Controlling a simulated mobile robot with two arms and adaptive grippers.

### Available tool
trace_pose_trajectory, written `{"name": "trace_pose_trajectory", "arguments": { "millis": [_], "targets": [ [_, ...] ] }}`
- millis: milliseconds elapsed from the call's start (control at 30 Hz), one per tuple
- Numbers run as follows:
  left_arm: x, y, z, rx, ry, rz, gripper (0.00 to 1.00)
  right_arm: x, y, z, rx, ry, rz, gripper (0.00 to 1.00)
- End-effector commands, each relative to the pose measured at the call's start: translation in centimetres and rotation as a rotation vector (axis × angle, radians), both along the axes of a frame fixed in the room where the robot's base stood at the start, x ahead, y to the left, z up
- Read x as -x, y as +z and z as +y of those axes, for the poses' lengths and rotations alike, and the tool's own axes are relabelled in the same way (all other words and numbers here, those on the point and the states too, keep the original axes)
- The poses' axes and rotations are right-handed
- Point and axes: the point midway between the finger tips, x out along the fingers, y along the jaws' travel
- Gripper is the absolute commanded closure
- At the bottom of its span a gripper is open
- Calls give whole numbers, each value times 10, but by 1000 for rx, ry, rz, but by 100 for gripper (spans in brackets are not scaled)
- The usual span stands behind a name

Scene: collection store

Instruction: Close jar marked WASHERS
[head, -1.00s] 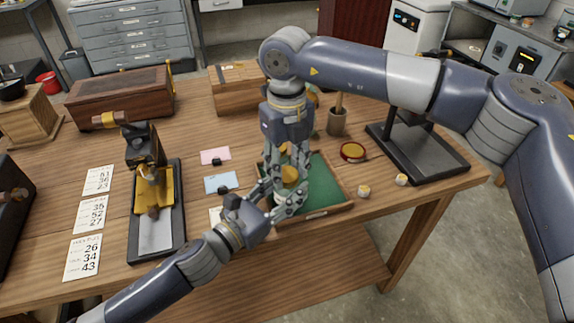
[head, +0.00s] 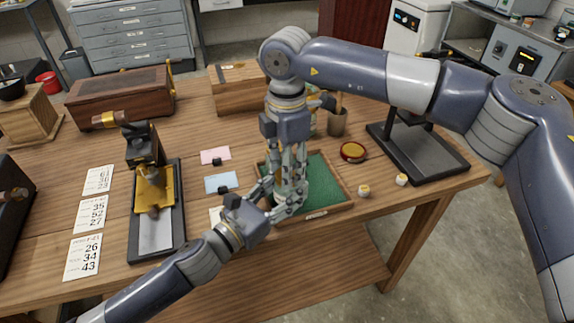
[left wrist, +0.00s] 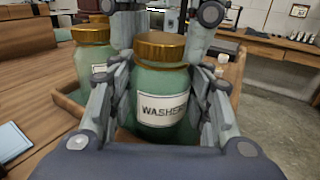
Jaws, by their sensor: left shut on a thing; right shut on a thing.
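The green glass jar labelled WASHERS (left wrist: 160,95) stands upright in the left wrist view, with a brass lid (left wrist: 160,46) on its mouth. How tight the lid is cannot be seen. My left gripper (head: 280,202) is shut around the jar's body, one finger on each side. My right gripper (head: 291,170) points straight down from above and is shut on the lid. Its fingers mostly hide the lid and jar in the head view. The jar stands over a green-lined wooden tray (head: 335,208).
A second brass-lidded green jar (left wrist: 92,55) stands behind and to the left in the left wrist view. A red round dish (head: 352,152) and two small pieces (head: 363,190) (head: 401,180) lie right of the tray. A black stand (head: 425,155) is beyond them.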

Motion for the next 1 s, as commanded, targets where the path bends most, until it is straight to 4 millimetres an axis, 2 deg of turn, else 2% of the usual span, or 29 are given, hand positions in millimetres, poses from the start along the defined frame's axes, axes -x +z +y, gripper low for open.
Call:
{"name": "trace_pose_trajectory", "arguments": {
  "millis": [200,333,500,767,800,867,1000],
  "targets": [
    [1,-1,-1,-1,-2,1,100,-1,1,0,-3,-353,-3,71],
    [1,-1,-1,-1,-2,1,100,-1,1,0,-2,-507,-3,71],
    [1,-1,-1,-1,-3,1,100,-1,1,0,-2,-591,-3,71],
    [1,-1,-1,0,-3,1,100,-1,1,0,-3,-594,-3,71],
    [1,-1,-1,0,-3,1,100,-1,1,0,-3,-594,-3,57],
    [1,-1,-1,0,-3,1,100,-1,1,0,-3,-593,-3,43],
    [1,-1,-1,0,-2,1,100,-1,0,0,-2,-593,-2,41]
  ]
}}
